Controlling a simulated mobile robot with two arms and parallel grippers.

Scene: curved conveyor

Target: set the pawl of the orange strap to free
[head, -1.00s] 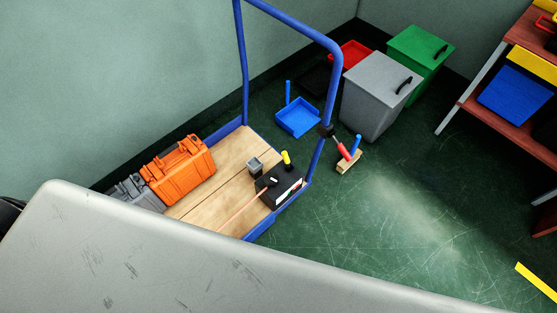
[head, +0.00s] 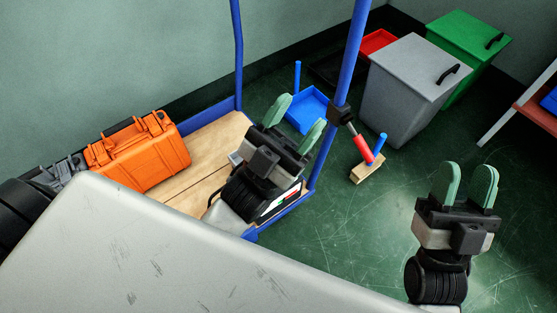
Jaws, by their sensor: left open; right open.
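I cannot make out the orange strap or its pawl in the head view. My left gripper (head: 296,116) is open and empty, raised over the right part of the wooden cart deck (head: 219,137). It hides most of the black box (head: 284,203) at the deck's right end. My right gripper (head: 466,178) is open and empty, over the green floor at the right. A black fitting (head: 340,114) sits on the cart's blue upright, with a red grip (head: 363,149) slanting down beside it.
An orange case (head: 145,155) and a grey case (head: 62,172) stand on the cart's left. Behind are a blue dustpan (head: 306,112), a grey bin (head: 405,90) and a green bin (head: 470,45). A brush (head: 367,168) stands on the floor. A grey surface (head: 150,250) fills the foreground.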

